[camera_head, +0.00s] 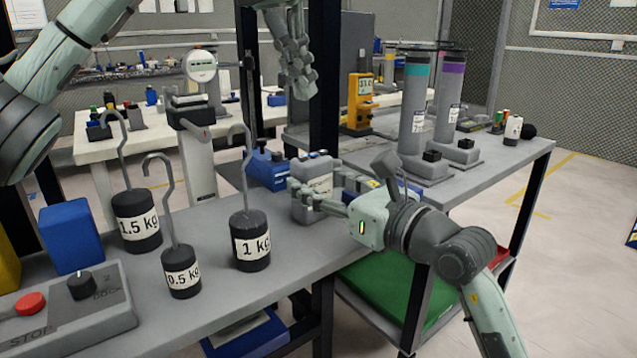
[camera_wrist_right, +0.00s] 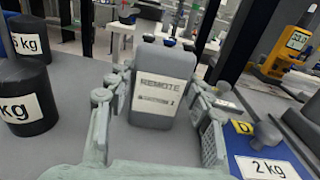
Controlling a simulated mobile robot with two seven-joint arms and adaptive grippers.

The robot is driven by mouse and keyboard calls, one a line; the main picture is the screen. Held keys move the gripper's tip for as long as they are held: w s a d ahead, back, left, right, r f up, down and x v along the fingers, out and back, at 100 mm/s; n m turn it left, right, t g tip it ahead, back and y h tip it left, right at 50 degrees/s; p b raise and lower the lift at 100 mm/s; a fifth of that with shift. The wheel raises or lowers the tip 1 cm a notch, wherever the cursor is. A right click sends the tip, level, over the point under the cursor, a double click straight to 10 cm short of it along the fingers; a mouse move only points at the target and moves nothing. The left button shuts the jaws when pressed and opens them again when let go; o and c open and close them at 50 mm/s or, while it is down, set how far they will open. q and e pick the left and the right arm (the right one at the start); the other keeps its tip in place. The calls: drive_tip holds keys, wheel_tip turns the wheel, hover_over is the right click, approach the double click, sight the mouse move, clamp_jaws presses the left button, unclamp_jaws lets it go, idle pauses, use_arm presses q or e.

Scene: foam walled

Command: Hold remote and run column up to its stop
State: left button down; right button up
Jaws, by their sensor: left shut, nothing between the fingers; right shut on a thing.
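The remote (camera_head: 313,178) is a grey box with a rounded top, standing on the grey bench. In the right wrist view the remote (camera_wrist_right: 165,80) shows a label reading REMOTE and stands upright between my fingers. My right gripper (camera_head: 318,192) is shut on the remote, with one finger along each side. My left gripper (camera_head: 297,82) hangs high above the bench, fingers down, shut and empty. No column is clearly identifiable as the task's column; its height and stop cannot be told.
Hooked weights of 1.5 kg (camera_head: 137,222), 0.5 kg (camera_head: 182,272) and 1 kg (camera_head: 250,240) stand left of the remote. A panel with a red STOP button (camera_head: 30,303) is at front left. Two grey cylinders (camera_head: 414,105) stand at right. A dark post (camera_head: 324,70) rises behind the remote.

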sight(321, 157)
idle(0.7)
use_arm(q)
drive_tip(key=d+m+t, duration=0.1)
drive_tip(key=t, duration=0.1)
drive_tip(key=w+r+m+t, duration=0.1)
drive_tip(key=t, duration=0.1)
drive_tip(key=w+d+m+t, duration=0.1)
drive_tip(key=m+t, duration=0.1)
drive_tip(key=shift+d+r, duration=0.35)
drive_tip(key=shift+f, duration=0.1)
drive_tip(key=shift+f, duration=4.35)
drive_tip(key=shift+f, duration=0.4)
